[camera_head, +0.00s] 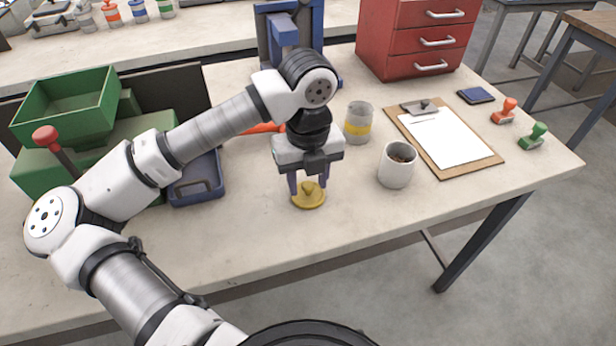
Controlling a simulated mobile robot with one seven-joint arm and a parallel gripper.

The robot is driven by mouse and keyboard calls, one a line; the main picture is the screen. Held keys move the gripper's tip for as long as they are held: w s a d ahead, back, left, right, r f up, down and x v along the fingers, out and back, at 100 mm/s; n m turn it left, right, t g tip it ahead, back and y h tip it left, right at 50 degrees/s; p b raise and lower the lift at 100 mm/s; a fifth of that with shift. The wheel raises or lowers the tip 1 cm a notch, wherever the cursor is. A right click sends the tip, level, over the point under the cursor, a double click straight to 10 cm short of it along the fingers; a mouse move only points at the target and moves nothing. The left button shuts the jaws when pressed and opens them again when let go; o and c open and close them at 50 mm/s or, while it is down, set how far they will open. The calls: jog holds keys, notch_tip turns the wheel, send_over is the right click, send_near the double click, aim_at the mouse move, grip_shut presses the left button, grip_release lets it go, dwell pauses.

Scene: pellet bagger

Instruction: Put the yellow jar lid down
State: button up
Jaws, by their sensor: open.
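The yellow jar lid (309,200) lies on the light table top, near the front edge, with its knob upward. My gripper (308,186) points down right over the lid, with its two purple fingers on either side of the knob. The fingers are open. Whether they touch the lid's top cannot be told from this view. A jar with a yellow band (358,122) stands on the table behind and to the right of the lid.
A white cup with dark contents (397,165) stands to the right, near a clipboard (446,139). A blue tray (197,181) and a green bin (68,104) are at the left. A red drawer unit (413,38) stands at the back. The table front beside the lid is clear.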

aim_at(308, 185)
notch_tip(308, 185, up, 12)
jog(key=shift+r+b, duration=0.15)
jog(key=shift+b, duration=0.25)
dwell(0.4)
